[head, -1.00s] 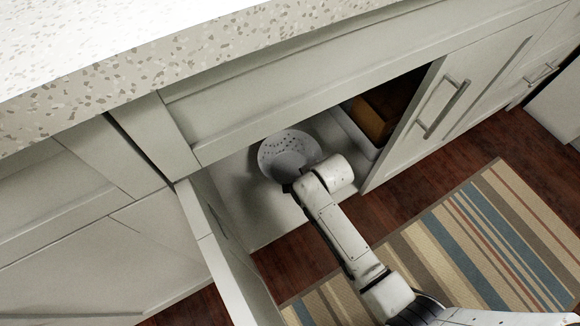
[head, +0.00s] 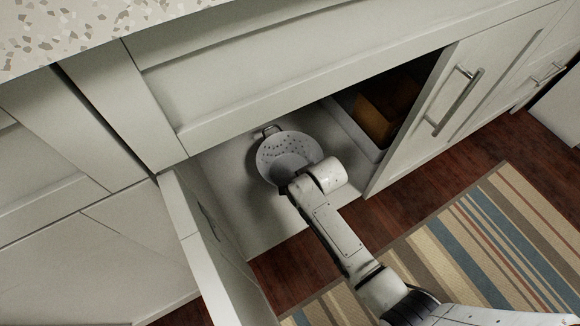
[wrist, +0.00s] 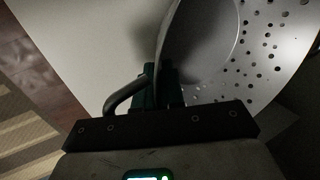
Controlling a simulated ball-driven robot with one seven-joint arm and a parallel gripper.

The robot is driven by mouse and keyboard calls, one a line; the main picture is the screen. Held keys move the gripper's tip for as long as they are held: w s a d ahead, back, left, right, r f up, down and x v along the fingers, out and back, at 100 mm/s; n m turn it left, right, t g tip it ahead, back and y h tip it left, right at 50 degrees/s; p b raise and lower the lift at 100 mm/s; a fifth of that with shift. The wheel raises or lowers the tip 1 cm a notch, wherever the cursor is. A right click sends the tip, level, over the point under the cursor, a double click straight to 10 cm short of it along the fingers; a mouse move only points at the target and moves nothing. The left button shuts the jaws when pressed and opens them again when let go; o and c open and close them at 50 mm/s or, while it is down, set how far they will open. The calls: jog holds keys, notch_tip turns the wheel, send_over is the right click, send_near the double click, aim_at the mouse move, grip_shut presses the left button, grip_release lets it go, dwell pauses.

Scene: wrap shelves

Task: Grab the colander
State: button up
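The colander (head: 290,150) is a white-grey bowl with many small holes. It is inside the open lower cabinet, over the pale cabinet floor, with its far handle showing. In the wrist view the colander (wrist: 245,60) fills the right side, and its near curved handle (wrist: 125,94) reaches my fingers. My gripper (wrist: 164,84) is at the colander's near rim, with its dark green fingers close together on the handle. The grip itself is partly hidden. In the head view my wrist covers the colander's near edge. I cannot tell whether the colander is off the floor.
An open cabinet door (head: 215,250) stands to the left of my arm. A brownish-orange item (head: 375,115) sits deeper inside. The cabinet's upper front (head: 290,70) overhangs the opening. A striped rug (head: 480,240) lies in front.

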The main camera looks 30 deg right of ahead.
grip_shut()
